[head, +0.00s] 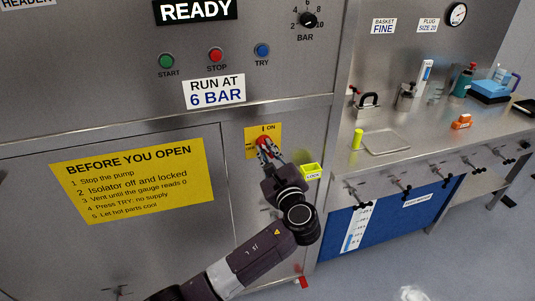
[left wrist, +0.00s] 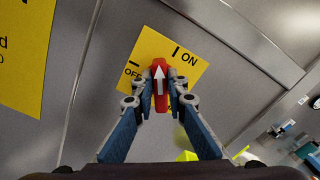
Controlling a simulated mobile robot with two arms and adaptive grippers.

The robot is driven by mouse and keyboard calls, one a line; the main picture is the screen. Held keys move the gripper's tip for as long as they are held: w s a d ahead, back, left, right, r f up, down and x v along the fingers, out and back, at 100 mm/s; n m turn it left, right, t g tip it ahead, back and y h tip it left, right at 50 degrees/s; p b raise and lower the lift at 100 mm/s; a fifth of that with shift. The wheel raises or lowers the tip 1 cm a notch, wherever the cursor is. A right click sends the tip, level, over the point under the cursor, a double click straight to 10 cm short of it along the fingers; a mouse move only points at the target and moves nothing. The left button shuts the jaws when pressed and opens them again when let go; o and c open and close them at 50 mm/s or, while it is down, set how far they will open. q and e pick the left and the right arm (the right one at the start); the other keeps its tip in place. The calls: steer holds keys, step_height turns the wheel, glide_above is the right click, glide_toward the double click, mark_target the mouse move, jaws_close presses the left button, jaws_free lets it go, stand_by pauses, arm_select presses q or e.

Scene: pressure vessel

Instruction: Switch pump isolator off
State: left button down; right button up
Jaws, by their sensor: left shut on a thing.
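The pump isolator is a red handle (head: 263,141) on a yellow plate (head: 249,150) on the steel cabinet front. In the left wrist view the red handle (left wrist: 159,88) carries a white arrow that points up, between the ON mark at upper right and the OFF mark at left on the yellow plate (left wrist: 185,65). My left gripper (head: 268,151) is shut on the handle; its fingers (left wrist: 160,98) lie on either side of it. The fingers hide part of the handle and plate. My right gripper is not in view.
A yellow-green LOCK box (head: 311,171) is close to the right of my gripper. A yellow BEFORE YOU OPEN sign (head: 135,180) is at left. START (head: 166,61), STOP (head: 216,54) and TRY (head: 262,50) buttons are above. A steel worktop (head: 430,125) with several objects stands at right.

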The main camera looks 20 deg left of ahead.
arm_select(q)
steer(key=n+b, duration=0.1)
steer(key=n, duration=0.1)
steer(key=n+b, duration=0.1)
steer(key=shift+s+a+f+n+b, duration=0.1)
steer(key=shift+f+n+b, duration=0.2)
steer(key=shift+f+n, duration=0.1)
steer(key=n+b, duration=0.4)
steer(key=n, duration=0.1)
steer(key=n+b, duration=0.2)
steer(key=shift+a+f+n, duration=0.1)
steer(key=shift+f+n, duration=0.15)
steer(key=shift+n, duration=0.15)
steer(key=shift+b, duration=0.3)
steer(key=c, duration=1.9)
jaws_free()
steer(key=shift+r, duration=0.1)
steer(key=shift+c, duration=0.2)
